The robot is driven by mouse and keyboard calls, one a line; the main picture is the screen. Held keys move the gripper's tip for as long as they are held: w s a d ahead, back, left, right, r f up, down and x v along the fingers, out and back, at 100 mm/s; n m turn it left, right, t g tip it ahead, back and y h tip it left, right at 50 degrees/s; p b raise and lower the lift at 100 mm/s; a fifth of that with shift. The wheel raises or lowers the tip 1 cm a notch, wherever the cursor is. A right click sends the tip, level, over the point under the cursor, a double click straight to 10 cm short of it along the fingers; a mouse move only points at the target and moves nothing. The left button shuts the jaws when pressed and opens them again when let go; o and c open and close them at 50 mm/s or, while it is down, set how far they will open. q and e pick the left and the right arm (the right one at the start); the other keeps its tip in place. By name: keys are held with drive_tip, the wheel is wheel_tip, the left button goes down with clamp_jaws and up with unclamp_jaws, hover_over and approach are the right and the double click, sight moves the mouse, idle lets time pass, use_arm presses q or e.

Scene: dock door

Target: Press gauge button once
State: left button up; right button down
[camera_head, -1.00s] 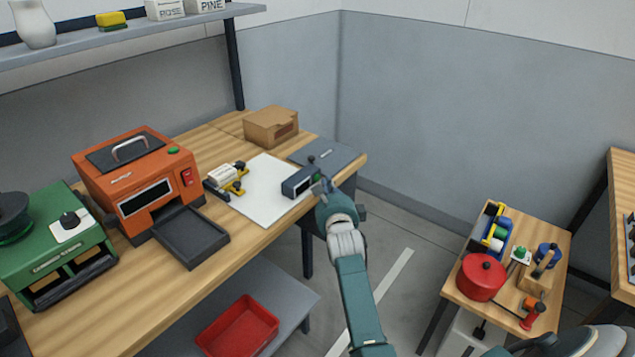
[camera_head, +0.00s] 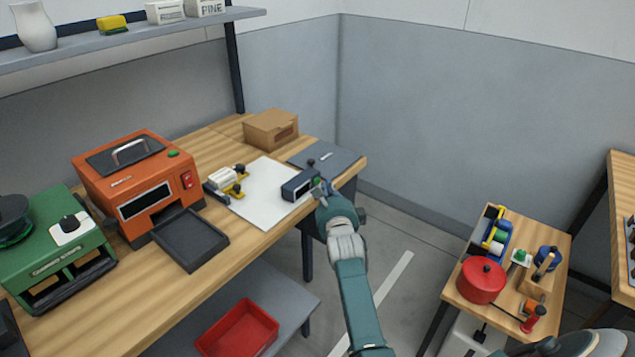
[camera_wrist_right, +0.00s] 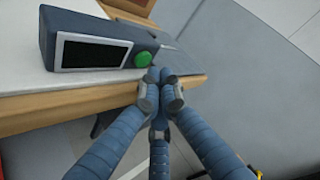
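The gauge (camera_head: 297,185) is a small dark blue-grey box on the workbench, at the edge of a white sheet. The right wrist view shows the gauge (camera_wrist_right: 52,28) close up, with a blank black screen and a round green button (camera_wrist_right: 144,59) on its front. My right gripper (camera_head: 321,187) is at the gauge's right end. In the right wrist view its fingers (camera_wrist_right: 160,76) are shut together and empty, with the tips just right of and below the button. I cannot tell whether they touch it. My left gripper is not in view.
The white sheet (camera_head: 262,205) also bears a yellow-and-white device (camera_head: 226,180). A dark flat plate (camera_head: 325,155) lies behind the gauge, near a cardboard box (camera_head: 271,129). An orange machine (camera_head: 137,182) stands left. A side table (camera_head: 462,297) with a red pot stands right.

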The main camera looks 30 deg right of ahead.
idle(0.4)
drive_tip(key=shift+w+a, duration=0.15)
drive_tip(key=shift+w, duration=0.25)
drive_tip(key=shift+w+a+b, duration=0.15)
drive_tip(key=shift+w+b, duration=0.15)
drive_tip(key=shift+b, duration=0.1)
idle(0.5)
drive_tip(key=shift+s+d+p, duration=0.3)
drive_tip(key=shift+s+p, duration=0.35)
drive_tip(key=shift+s, duration=0.05)
